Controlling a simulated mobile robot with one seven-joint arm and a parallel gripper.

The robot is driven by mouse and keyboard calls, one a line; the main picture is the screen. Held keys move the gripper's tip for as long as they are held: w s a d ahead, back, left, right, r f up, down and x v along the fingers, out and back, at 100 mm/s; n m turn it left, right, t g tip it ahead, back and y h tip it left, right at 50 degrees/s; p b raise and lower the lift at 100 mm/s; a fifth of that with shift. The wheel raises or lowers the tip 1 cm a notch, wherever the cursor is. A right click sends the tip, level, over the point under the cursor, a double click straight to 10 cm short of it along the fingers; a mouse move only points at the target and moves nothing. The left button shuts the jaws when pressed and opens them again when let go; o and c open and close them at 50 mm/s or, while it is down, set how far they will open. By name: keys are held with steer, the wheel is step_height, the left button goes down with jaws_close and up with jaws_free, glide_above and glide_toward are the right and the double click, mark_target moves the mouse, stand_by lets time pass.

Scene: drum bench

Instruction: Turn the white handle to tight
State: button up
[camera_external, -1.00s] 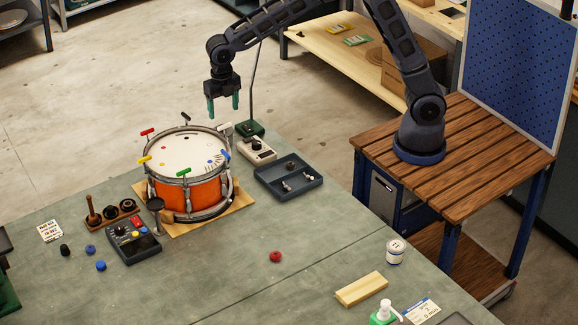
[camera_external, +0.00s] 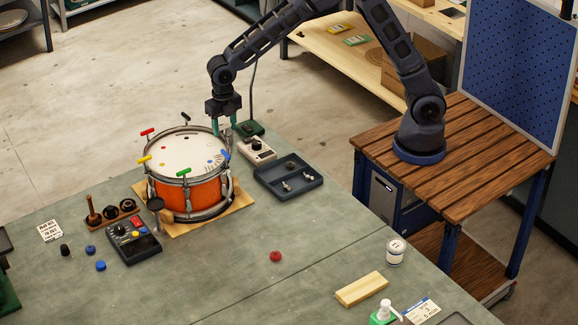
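The drum (camera_external: 187,192) has an orange shell and a white head, and stands on a wooden board at the back of the bench. Colored T-handles ring its rim: red (camera_external: 147,132), black (camera_external: 185,117), yellow (camera_external: 144,160), green (camera_external: 183,173) and blue (camera_external: 226,155). The white handle (camera_external: 226,132) is at the back right of the rim, partly hidden by my gripper. My gripper (camera_external: 225,130) points down there with its green fingers apart, one on each side of the handle. Whether they touch it is too small to tell.
A white meter box (camera_external: 257,151) and a dark tray with small parts (camera_external: 264,182) stand right of the drum. A dark control box (camera_external: 133,245) and a wooden holder (camera_external: 119,215) stand front left. The bench's middle front is mostly clear, with a red knob (camera_external: 275,256).

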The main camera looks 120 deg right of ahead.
steer(key=c, duration=0.4)
steer(key=shift+c, duration=0.2)
steer(key=shift+o, duration=0.2)
steer(key=shift+m, duration=0.4)
